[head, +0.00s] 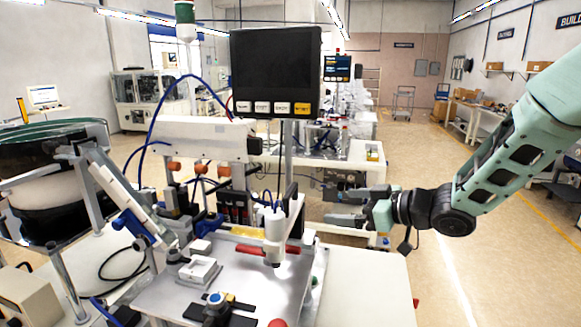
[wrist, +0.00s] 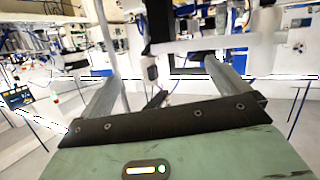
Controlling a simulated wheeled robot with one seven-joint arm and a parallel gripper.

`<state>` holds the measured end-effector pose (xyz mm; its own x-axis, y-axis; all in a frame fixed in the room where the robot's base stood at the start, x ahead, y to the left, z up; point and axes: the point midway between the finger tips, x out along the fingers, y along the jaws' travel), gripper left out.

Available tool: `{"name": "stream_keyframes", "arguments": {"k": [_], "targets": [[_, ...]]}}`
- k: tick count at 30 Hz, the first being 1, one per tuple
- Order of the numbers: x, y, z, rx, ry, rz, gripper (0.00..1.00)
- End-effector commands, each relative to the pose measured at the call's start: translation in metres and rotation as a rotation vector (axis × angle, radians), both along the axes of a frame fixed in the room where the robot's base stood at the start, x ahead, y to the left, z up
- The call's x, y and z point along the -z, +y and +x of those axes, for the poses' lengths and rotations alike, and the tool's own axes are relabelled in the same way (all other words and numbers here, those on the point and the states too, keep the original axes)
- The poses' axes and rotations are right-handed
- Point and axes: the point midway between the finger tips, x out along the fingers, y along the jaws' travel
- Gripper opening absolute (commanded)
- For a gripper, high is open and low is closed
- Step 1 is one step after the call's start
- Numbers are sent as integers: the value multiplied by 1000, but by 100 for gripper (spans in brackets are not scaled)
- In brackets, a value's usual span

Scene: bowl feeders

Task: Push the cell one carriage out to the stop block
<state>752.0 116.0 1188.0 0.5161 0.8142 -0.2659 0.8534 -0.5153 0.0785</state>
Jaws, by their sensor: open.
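My gripper (head: 338,207) is at the right of the cell's bench in the head view, its fingers pointing left. In the wrist view my gripper (wrist: 166,72) has its two grey fingers wide apart with nothing between them. A pale plate (head: 238,283) carries a white block-like part (head: 200,270) at left and a white upright cylinder (head: 275,235) with a red bar (head: 268,250) at its base. My gripper is to the right of these and apart from them. I cannot tell for sure which part is the carriage or which is the stop block.
A dark display panel (head: 276,72) rises behind the plate on a post. Dark clamps with a blue knob (head: 214,300) sit at the plate's front. The white bench top (head: 365,285) at right is bare.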

Motion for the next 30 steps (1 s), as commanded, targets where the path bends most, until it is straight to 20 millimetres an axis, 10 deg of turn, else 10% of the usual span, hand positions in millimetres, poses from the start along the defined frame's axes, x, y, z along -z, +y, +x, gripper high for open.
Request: {"name": "stream_keyframes", "arguments": {"k": [14, 30], "targets": [[-30, -38, -17, -361, -22, 284, 100], [-33, 59, 1, -363, -23, 282, 100]]}}
